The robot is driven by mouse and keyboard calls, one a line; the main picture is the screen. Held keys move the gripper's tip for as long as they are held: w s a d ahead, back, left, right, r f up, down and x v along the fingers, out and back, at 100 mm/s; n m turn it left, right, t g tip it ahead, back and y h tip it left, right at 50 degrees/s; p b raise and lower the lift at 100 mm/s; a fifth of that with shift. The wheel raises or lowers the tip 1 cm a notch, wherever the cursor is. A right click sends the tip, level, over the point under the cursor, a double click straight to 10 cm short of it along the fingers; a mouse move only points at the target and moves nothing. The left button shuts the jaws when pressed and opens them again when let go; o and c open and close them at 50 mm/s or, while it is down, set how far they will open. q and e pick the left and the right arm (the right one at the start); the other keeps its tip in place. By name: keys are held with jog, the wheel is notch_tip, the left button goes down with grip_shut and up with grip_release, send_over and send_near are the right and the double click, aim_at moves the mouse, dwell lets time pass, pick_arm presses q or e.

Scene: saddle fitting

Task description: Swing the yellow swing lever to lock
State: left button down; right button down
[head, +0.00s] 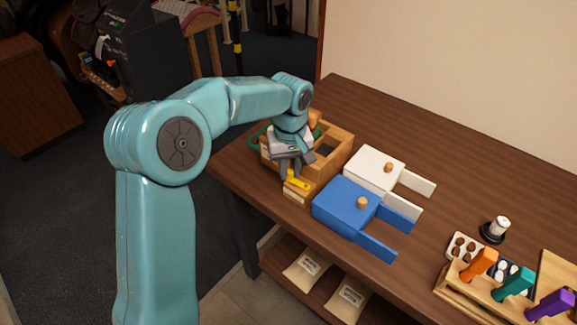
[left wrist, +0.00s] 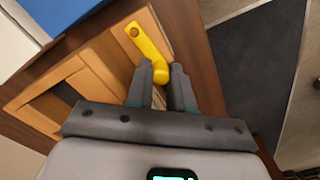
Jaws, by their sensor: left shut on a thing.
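The yellow swing lever (head: 299,182) sits at the front corner of a wooden box frame (head: 333,160). In the left wrist view the lever (left wrist: 147,40) is a flat arm with a hole near its far end and a rounded knob at its near end. My left gripper (head: 289,173) comes down over the lever from above. In the left wrist view the fingers of my left gripper (left wrist: 162,74) are on either side of the knob, shut on it. The fingers partly hide the knob in the head view. My right gripper is in neither view.
A blue box (head: 338,201) and a white box (head: 372,163), each with two prongs and a knob, lie right of the wooden frame. A rack with orange (head: 479,264), teal and purple handles stands at the lower right. Bare tabletop (head: 410,135) lies behind the boxes.

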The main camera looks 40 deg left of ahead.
pick_arm(q)
jog(key=c, duration=1.3)
grip_release()
jog(key=shift+r, duration=0.1)
jog(key=shift+o, duration=0.2)
